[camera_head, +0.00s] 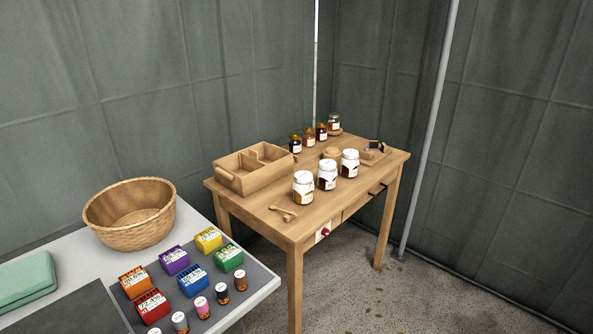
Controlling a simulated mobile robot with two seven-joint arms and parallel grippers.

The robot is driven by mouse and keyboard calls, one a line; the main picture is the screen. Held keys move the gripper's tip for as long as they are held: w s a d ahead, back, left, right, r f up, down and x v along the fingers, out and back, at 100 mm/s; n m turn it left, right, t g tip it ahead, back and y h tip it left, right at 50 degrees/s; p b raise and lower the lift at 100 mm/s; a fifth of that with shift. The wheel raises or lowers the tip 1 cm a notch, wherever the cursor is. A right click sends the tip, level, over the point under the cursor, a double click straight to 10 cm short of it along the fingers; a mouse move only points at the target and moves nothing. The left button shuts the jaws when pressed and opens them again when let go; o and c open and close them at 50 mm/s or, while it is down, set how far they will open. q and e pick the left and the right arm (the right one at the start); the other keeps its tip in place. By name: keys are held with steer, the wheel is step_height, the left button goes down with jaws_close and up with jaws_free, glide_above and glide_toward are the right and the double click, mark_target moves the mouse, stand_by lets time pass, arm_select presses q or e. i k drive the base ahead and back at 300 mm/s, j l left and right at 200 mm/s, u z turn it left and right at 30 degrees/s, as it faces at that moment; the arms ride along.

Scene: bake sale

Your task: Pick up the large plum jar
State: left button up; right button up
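Three large jars with white tops stand upright in a slanting row on the wooden table (262,217): a left one (303,188), a middle one (327,175) and a right one (349,163). Their contents look dark, and the labels are too small to read, so I cannot tell which one is plum. Several smaller jars (308,137) with dark or amber contents stand in a row along the table's back edge. Neither of my grippers is in view.
A wooden divided crate (226,181) is at the table's left. A small wooden dipper (283,212) lies near the front. Concrete floor (420,292) is clear at right.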

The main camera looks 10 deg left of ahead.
mark_target(327, 172)
steer(key=i+l+u, duration=0.25)
steer(key=u, duration=0.25)
steer(key=i+l+u, duration=0.15)
steer(key=l+u, duration=0.3)
steer(key=i+l+u, duration=0.1)
steer(key=l+u, duration=0.4)
